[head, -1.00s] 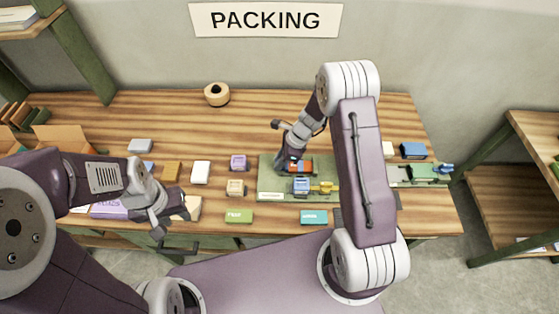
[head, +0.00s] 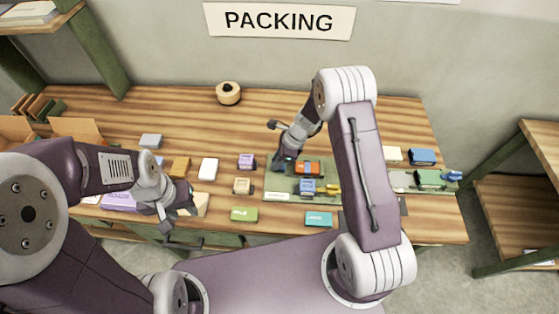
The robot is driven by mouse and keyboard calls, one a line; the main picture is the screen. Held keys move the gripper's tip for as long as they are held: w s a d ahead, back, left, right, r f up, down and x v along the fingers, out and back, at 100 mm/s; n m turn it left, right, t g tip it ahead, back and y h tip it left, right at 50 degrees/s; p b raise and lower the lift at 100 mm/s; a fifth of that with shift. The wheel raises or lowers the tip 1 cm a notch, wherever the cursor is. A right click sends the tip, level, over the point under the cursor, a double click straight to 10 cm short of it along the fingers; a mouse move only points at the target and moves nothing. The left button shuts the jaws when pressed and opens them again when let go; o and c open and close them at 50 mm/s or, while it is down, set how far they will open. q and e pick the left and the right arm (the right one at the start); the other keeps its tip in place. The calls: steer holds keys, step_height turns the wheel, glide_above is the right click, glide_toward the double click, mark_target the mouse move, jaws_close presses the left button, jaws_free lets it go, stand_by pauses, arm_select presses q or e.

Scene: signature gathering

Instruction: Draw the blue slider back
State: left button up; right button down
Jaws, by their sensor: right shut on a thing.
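A blue block (head: 307,186) sits on the green board (head: 281,187), in front of an orange block (head: 307,168). A yellow piece (head: 333,189) lies to its right, partly behind my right arm. A second blue piece (head: 452,176) is at the right end of a green block on the right; I cannot tell which blue piece is the slider. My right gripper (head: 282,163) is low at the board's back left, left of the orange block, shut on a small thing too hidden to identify. My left gripper (head: 180,215) appears open and empty by a cream block (head: 200,206).
Loose blocks lie left of the board, including a purple one (head: 246,161) and a white one (head: 208,169). A green block (head: 244,214) and a teal block (head: 318,218) lie in front.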

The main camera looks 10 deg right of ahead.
steer(key=c, duration=1.3)
jaws_free()
steer(key=shift+w+r, duration=0.1)
steer(key=shift+w, duration=0.05)
steer(key=shift+c, duration=0.2)
steer(key=shift+o, duration=0.3)
steer(key=shift+a, duration=0.1)
steer(key=v, duration=0.9)
